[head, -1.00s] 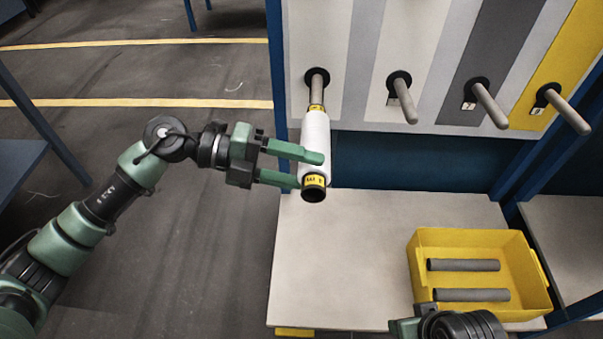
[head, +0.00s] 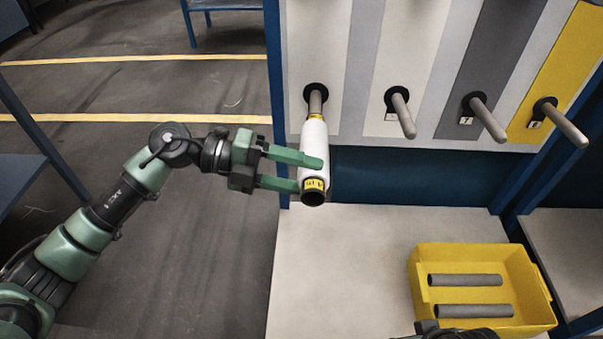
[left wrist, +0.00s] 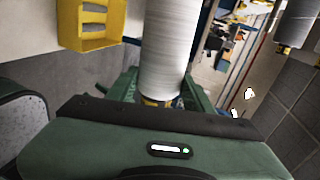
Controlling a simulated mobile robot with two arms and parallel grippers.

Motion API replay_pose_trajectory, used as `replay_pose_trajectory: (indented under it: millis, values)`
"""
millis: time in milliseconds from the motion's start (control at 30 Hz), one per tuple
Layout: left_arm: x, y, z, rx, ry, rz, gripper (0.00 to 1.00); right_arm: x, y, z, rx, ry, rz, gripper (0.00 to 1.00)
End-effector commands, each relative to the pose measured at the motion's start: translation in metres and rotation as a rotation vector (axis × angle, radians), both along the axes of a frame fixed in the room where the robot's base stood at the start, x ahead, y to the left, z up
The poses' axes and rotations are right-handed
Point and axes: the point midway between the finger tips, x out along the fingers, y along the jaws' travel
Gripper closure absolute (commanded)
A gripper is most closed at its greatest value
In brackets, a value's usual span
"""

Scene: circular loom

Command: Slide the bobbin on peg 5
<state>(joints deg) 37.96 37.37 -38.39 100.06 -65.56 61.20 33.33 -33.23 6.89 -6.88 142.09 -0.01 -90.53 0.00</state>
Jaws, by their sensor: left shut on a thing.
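The white bobbin (head: 314,145), with a yellow band and dark open end nearest me, lines up with the leftmost peg (head: 316,100). It covers the peg's outer part and seems to be around it, though the overlap is hidden. A short length of peg shows between the bobbin's far end and the panel. My left gripper (head: 311,174) is shut on the bobbin near its near end, fingers coming from the left. The left wrist view shows the bobbin (left wrist: 172,45) rising between the green fingers.
Three bare pegs stick out to the right, one (head: 403,115) being closest. A yellow bin (head: 425,262) with two grey rods stands on the pale shelf (head: 330,270). A blue post (head: 275,90) stands left of the panel. Open floor lies left.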

Motion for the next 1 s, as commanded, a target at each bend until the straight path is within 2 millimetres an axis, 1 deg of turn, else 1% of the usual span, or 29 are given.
replay_pose_trajectory:
  millis: [567, 1000]
  values:
    - [0.027, 0.000, -0.002, -0.001, -0.002, 0.001, 1.00, 0.000, 0.000, -0.007, 0.000, 0.000, 0.000, 0.53]
    - [0.048, 0.000, -0.003, -0.002, -0.002, 0.001, 1.00, 0.019, 0.005, -0.006, 0.016, -0.084, 0.006, 0.53]
